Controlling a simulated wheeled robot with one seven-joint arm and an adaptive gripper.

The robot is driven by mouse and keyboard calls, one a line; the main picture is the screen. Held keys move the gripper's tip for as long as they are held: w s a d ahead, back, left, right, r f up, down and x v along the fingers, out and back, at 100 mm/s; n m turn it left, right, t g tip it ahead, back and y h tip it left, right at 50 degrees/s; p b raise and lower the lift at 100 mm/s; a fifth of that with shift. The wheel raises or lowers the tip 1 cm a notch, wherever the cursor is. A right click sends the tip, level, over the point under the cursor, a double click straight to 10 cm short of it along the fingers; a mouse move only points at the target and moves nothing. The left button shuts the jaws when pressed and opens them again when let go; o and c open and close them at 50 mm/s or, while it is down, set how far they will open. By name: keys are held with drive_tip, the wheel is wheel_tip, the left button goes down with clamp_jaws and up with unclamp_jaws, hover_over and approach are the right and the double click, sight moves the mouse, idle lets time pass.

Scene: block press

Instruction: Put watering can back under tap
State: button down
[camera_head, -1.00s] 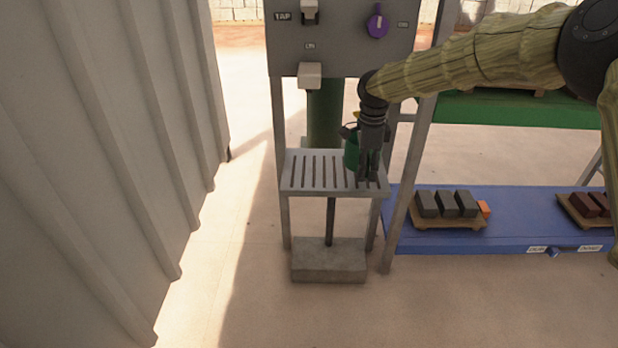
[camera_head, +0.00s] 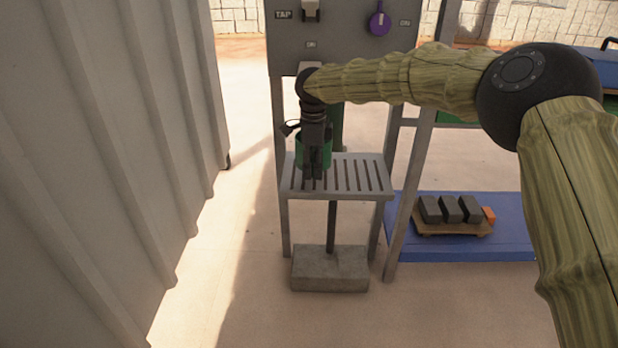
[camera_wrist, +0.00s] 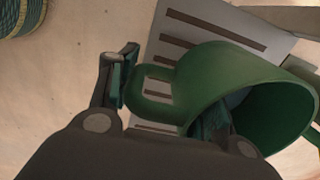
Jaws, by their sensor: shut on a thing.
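The green watering can (camera_head: 326,152) is in my gripper (camera_head: 313,172), over the left part of the slatted grey stand (camera_head: 362,176) in the head view. In the wrist view the can (camera_wrist: 215,75) shows its open top and its handle, with a finger of my gripper (camera_wrist: 165,95) on each side of the handle. The grey tap panel (camera_head: 345,40), labelled TAP, is above and behind the stand. My arm hides most of the spout under the panel. I cannot tell whether the can's base touches the slats.
A ribbed grey wall (camera_head: 110,150) stands close on the left. A purple knob (camera_head: 379,20) is on the panel. On the right, a blue platform (camera_head: 480,245) holds a wooden tray (camera_head: 450,229) with dark blocks.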

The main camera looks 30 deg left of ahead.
drive_tip(key=f+b, duration=0.1)
drive_tip(key=a+f+b, duration=0.1)
drive_tip(key=f, duration=0.1)
drive_tip(key=shift+s, duration=0.2)
drive_tip(key=shift+f, duration=0.3)
drive_tip(key=shift+f, duration=0.15)
drive_tip(key=c, duration=0.7)
unclamp_jaws()
wheel_tip(320, 180, up, 12)
drive_tip(key=p, duration=0.7)
drive_tip(key=shift+p, duration=0.35)
drive_tip(key=shift+d, duration=0.15)
